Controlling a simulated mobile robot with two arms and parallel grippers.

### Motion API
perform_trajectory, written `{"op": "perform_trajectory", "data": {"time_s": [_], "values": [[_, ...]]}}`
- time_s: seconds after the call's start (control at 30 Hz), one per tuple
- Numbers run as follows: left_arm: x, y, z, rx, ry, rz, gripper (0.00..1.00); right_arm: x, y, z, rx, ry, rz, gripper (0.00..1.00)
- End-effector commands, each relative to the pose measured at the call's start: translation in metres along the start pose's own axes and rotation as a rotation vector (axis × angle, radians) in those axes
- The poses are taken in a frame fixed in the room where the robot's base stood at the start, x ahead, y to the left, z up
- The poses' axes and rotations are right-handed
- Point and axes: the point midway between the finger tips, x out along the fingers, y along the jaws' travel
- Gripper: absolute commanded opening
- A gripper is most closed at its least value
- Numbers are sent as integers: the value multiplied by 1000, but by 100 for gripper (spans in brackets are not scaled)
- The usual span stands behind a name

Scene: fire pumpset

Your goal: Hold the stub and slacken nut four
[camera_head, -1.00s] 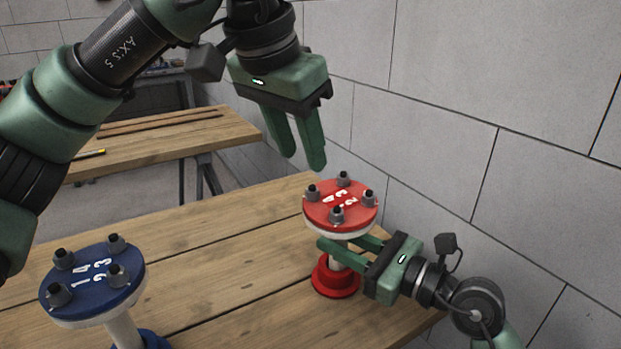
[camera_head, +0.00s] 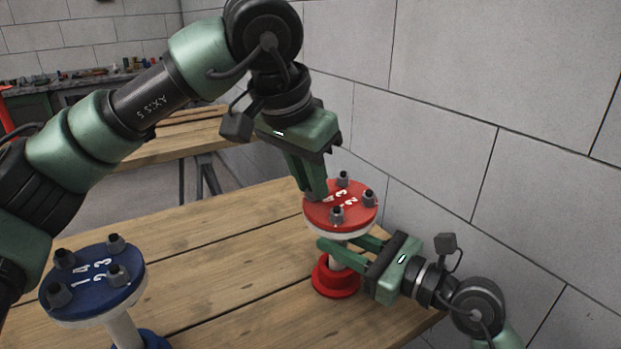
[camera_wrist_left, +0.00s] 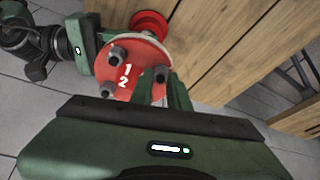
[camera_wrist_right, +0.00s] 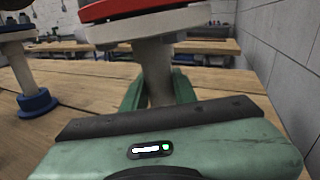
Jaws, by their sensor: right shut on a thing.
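The red stub has a red top flange (camera_head: 335,211) with white numbers and several dark nuts, on a white pipe (camera_wrist_right: 157,75) rising from a red base (camera_head: 336,281). My right gripper (camera_head: 338,250) is shut on the pipe below the flange. My left gripper (camera_head: 315,196) points down at the flange's left nut. In the left wrist view its fingers (camera_wrist_left: 163,88) stand on both sides of that nut (camera_wrist_left: 161,73), apparently open. The numbers 1 and 2 show beside the other nuts (camera_wrist_left: 116,53); the number four is hidden there.
A blue flanged stub (camera_head: 92,284) with several nuts stands on the wooden table (camera_head: 215,265) at front left. A grey block wall (camera_head: 470,110) runs close on the right. Another wooden bench (camera_head: 180,143) stands behind. The table between the stubs is clear.

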Motion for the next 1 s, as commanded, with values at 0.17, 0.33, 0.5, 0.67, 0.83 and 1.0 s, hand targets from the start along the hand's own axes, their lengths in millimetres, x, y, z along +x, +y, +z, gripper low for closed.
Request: {"op": "perform_trajectory", "data": {"time_s": [0.17,0.33,0.5,0.67,0.83,1.0], "values": [[0,-1,0,-7,0,-3,0,0,0,0,-1,0,-1,0],[-1,0,0,-46,0,-15,0,0,0,0,-1,0,-1,0],[-1,0,0,-135,0,-41,0,0,0,0,-1,0,-1,0],[-1,0,0,-260,0,-79,0,0,0,0,-1,0,-1,0],[-1,1,-1,-415,0,-122,0,0,0,0,-1,0,-1,0],[-1,1,-1,-570,2,-167,0,0,-1,0,-1,0,-1,0]]}}
